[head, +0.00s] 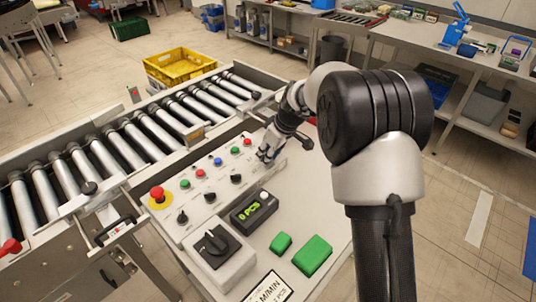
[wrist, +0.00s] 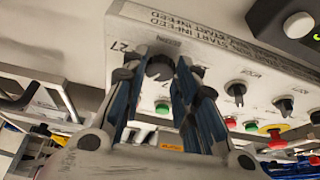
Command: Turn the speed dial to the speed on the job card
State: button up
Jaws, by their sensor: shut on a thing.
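The speed dial (wrist: 158,68) is a small dark round knob on the pale control panel, seen close up in the wrist view. My gripper (wrist: 161,78) is shut on it, with one finger on either side. In the head view my gripper (head: 266,154) is at the far right end of the panel and hides the dial. I cannot read the dial's setting. The job card (head: 269,289) lies at the bottom edge of the head view, partly cut off. Its text shows "M/MIN" and "PCS", but I cannot make out the speed.
A display (head: 254,210) reads "0 PCS". A large black rotary switch (head: 212,243), a red emergency stop (head: 158,194) and green blocks (head: 312,255) are nearer. Small knobs and coloured buttons line the panel. The roller conveyor (head: 120,148) runs behind, with a yellow crate (head: 180,68) beyond.

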jog(key=o, duration=1.1)
jog(key=shift+v, duration=6)
